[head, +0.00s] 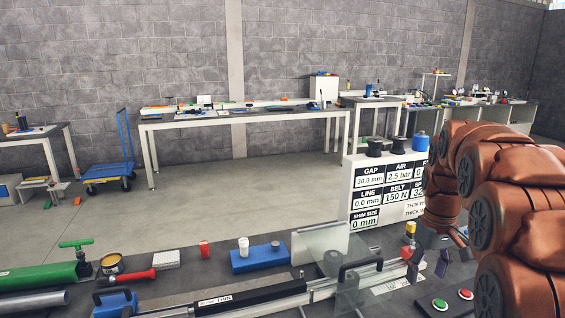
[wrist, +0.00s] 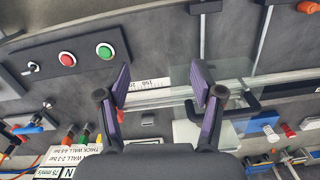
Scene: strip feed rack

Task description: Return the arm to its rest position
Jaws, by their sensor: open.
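My arm is in the right part of the head view, in orange-brown links, bent over the near bench. My gripper (wrist: 161,88) is open in the wrist view, with its two purple-padded fingers apart and nothing between them. In the head view my gripper (head: 428,262) hangs low over the bench, partly hidden by my arm. Beneath it in the wrist view lie a scale strip (wrist: 150,84) and a clear panel (wrist: 225,85). I cannot tell how high the fingers are above them.
A button panel with green (head: 440,304) and red buttons lies near my arm. A clear guard (head: 320,245) and black handle (head: 360,270) stand beside my gripper. Open floor (head: 240,195) lies beyond.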

